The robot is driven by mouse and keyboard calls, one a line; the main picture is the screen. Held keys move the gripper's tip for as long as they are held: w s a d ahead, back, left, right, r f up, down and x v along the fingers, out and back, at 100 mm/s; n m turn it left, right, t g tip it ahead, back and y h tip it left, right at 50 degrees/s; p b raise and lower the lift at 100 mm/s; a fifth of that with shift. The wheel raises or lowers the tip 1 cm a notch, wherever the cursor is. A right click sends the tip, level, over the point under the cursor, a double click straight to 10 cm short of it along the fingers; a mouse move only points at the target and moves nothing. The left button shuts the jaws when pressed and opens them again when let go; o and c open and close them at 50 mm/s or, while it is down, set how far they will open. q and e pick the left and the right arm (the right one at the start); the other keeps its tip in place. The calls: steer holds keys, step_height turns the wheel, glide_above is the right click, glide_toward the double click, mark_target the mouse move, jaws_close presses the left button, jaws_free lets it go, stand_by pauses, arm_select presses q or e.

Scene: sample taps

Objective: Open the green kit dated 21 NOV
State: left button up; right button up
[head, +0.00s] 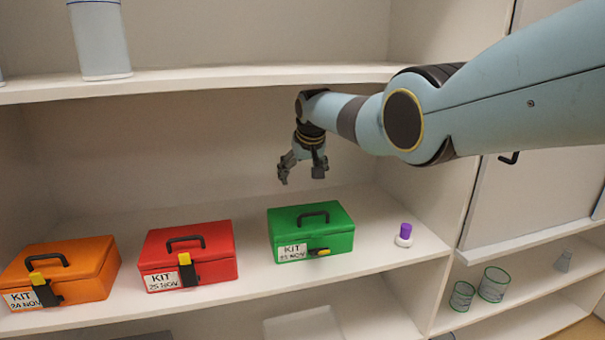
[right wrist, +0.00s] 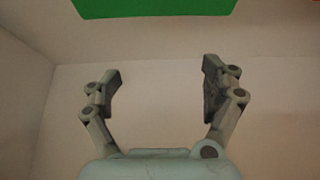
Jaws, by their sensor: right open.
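The green kit (head: 335,232) stands shut on the middle shelf, with a dark handle (head: 314,214) on its lid. Its front label (head: 292,252) reads KIT and a date ending in NOV; the day is too small to read surely. Its yellow and black latch (head: 319,252) lies sideways. My right gripper (head: 301,178) hangs open and empty above and behind the green kit, pointing down, apart from it. In the right wrist view my open jaws (right wrist: 161,84) have nothing between them, and part of the green kit (right wrist: 150,6) shows at the top edge. My left gripper is not in view.
A red kit (head: 215,265) and an orange kit (head: 85,266) stand to the left, their latches upright. A purple-topped white item (head: 404,235) stands right of the green kit. An upper shelf (head: 230,78) runs above. Wire baskets (head: 493,284) stand lower right.

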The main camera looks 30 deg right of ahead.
glide_toward(310, 214)
steer(key=w+d+f, duration=0.1)
steer(key=w, duration=0.1)
steer(key=shift+s+d+f, duration=0.15)
steer(key=shift+f, duration=0.1)
stand_by(0.4)
stand_by(0.3)
